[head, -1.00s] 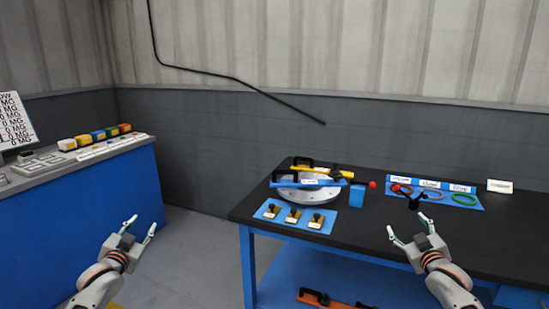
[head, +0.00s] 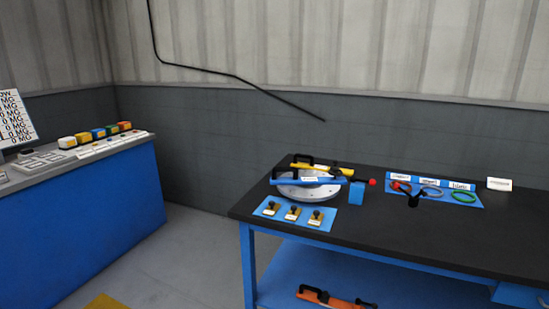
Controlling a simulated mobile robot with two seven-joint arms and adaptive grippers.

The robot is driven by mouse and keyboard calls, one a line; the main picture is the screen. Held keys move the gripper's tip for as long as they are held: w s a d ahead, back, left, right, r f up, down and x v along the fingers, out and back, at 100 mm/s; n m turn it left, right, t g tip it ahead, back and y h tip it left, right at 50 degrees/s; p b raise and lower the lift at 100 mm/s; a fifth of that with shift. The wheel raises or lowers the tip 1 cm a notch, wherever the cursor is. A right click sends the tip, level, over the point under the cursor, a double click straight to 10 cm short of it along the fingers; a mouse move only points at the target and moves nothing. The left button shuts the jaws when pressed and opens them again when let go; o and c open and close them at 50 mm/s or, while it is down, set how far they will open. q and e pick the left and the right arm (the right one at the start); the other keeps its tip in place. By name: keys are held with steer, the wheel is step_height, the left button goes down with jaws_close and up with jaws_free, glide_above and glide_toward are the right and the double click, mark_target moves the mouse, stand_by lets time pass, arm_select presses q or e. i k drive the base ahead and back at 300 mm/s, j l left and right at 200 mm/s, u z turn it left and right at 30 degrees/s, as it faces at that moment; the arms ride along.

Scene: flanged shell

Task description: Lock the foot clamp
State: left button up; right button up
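A round grey flanged shell (head: 311,192) sits on the black bench top, left of its middle. A blue bar with a black handle (head: 308,181) lies across it, and a yellow bar with a black handle (head: 325,169) lies behind. A blue block (head: 356,193) stands at the right end of the blue bar, next to a red knob (head: 372,182). I cannot tell which part is the foot clamp or whether it is locked. Neither of my grippers shows in the head view now.
A blue mat (head: 272,213) with several small brass-and-black pieces lies in front of the shell. A blue tray (head: 474,201) holds coloured rings at the right, near a black stand (head: 412,199). An orange bar (head: 330,299) lies on the lower shelf. A blue counter (head: 95,205) stands left.

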mark_target(372, 183)
steer(key=k+j+z, duration=0.1)
steer(key=j+z, duration=0.25)
steer(key=k+j+z, duration=0.1)
steer(key=z, duration=0.3)
steer(key=i+j+u, duration=0.3)
steer(key=i, duration=0.15)
steer(key=i+j+u, duration=0.15)
steer(key=i+u, duration=0.15)
steer(key=i, duration=0.15)
